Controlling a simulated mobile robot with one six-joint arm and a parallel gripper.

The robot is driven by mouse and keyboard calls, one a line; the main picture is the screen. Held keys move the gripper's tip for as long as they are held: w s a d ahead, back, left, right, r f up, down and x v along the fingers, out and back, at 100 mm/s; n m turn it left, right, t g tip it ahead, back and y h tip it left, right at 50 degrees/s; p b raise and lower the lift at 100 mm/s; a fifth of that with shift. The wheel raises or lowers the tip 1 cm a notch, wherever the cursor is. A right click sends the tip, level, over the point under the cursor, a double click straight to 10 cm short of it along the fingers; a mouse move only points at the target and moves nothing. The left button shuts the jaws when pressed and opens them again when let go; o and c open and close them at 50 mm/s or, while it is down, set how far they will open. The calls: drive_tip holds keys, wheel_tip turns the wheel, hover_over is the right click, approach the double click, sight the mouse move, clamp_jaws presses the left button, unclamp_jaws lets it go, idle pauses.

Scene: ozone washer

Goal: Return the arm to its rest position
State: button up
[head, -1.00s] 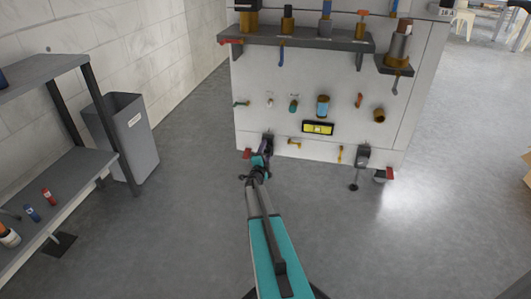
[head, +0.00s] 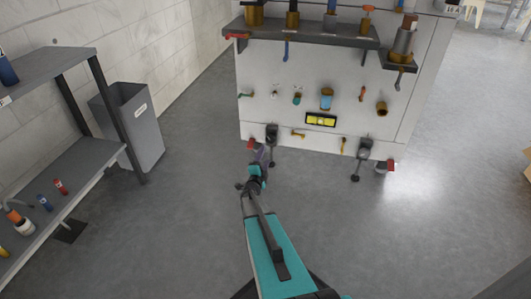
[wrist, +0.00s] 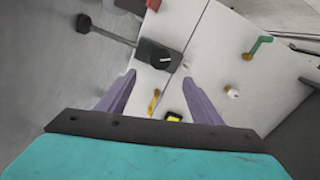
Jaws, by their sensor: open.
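My gripper (head: 260,153) is at the end of my teal and grey arm, low in front of the white panel's left bottom corner in the head view. In the wrist view my gripper (wrist: 160,100) shows two purple fingers spread apart with nothing between them. Beyond the fingers is the white panel (wrist: 190,45), with a dark block-shaped fitting (wrist: 158,55) on a rod. The fingers look apart from the panel, though the exact gap is hard to tell.
The white panel (head: 290,75) carries pegs, valves and a yellow display (head: 321,120). A grey shelf (head: 60,185) with small bottles stands at left, beside a grey bin (head: 138,125). The floor (head: 420,230) at right is clear.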

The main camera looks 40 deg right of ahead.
drive_tip(key=shift+s+a, duration=0.25)
drive_tip(key=shift+a, duration=0.15)
